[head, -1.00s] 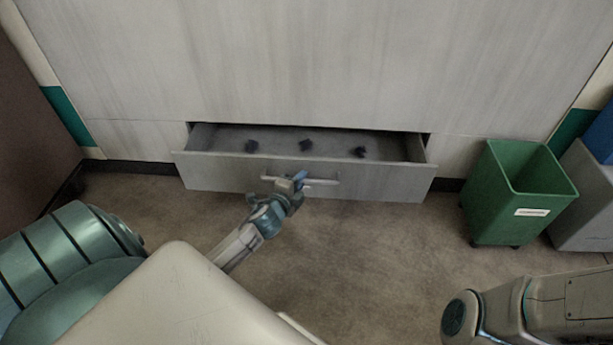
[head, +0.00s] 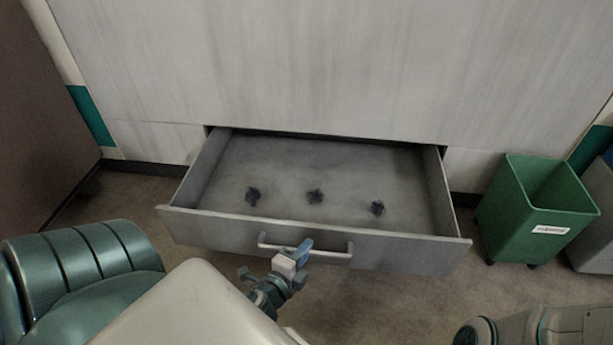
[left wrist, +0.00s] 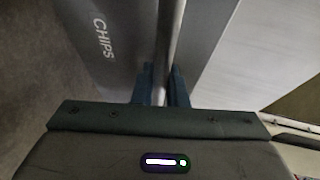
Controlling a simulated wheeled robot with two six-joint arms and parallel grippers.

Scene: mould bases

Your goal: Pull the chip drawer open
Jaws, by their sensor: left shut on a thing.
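The chip drawer (head: 390,248) is pulled well out of the grey cabinet front, and its inside shows. Several small dark pieces, one of them at the middle (head: 315,196), lie on the drawer floor. The bar handle (head: 333,257) runs across the drawer front. My left gripper (head: 294,258) is shut on the handle, left of its middle. In the left wrist view the gripper's fingers (left wrist: 161,88) stand either side of the handle bar (left wrist: 168,40), and the drawer front (left wrist: 105,45) reads "CHIPS". My right gripper is not in view.
A green bin (head: 535,210) with a white label stands on the floor right of the drawer, with a grey bin (head: 597,225) beside it. A brown panel (head: 40,110) stands at the left. Brown floor (head: 370,300) lies open before the drawer.

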